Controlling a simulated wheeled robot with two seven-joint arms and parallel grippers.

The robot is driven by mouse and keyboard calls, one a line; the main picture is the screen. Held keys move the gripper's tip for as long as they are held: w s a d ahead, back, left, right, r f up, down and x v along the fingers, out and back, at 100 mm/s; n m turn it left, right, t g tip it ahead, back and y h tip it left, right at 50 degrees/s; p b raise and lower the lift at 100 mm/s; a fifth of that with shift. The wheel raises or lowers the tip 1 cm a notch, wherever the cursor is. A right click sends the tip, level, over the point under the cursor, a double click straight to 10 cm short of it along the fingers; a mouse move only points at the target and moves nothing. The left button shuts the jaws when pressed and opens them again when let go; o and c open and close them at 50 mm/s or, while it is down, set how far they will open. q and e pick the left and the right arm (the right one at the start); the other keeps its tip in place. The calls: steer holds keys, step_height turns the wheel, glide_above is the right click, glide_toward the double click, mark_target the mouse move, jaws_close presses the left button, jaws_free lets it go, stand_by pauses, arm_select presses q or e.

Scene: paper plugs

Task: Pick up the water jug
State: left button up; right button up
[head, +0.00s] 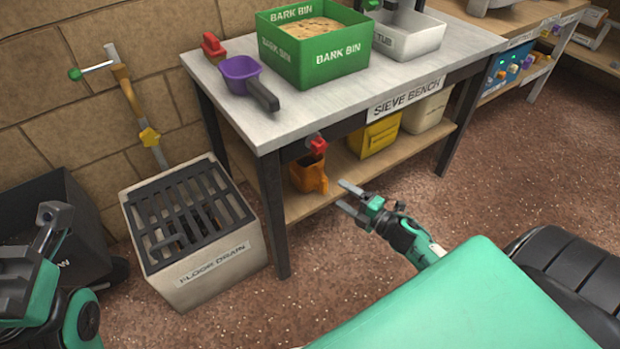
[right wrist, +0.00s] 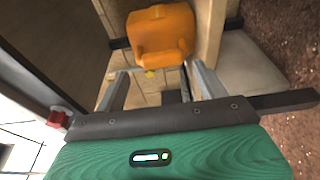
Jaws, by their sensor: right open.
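The water jug appears to be the orange vessel (head: 309,174) on the low wooden shelf under the sieve bench, at its left end. It stands upright, with its handle side toward my right gripper. My right gripper (head: 344,196) is open and empty, just right of the jug and apart from it. In the right wrist view the orange jug (right wrist: 160,32) lies ahead of the spread fingers (right wrist: 160,78), not between them. My left gripper (head: 52,226) is at the left edge, far from the jug; its jaw opening is unclear.
The sieve bench top (head: 290,119) overhangs the shelf, with a bench leg (head: 274,215) left of the jug. A red fitting (head: 318,145) is above the jug. A yellow container (head: 377,135) stands right of it. A floor drain box (head: 205,280) is at left.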

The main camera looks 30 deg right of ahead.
mark_target(328, 187)
steer(key=b+x, duration=0.1)
steer(key=x, duration=0.1)
steer(key=b+x, duration=0.1)
steer(key=x, duration=0.3)
steer(key=shift+f+b, duration=0.3)
steer(key=shift+b, duration=0.1)
steer(key=shift+w+a+r, duration=0.15)
steer(key=shift+w+a, duration=0.1)
steer(key=shift+w, duration=0.25)
steer(key=shift+c, duration=0.2)
steer(key=c, duration=0.7)
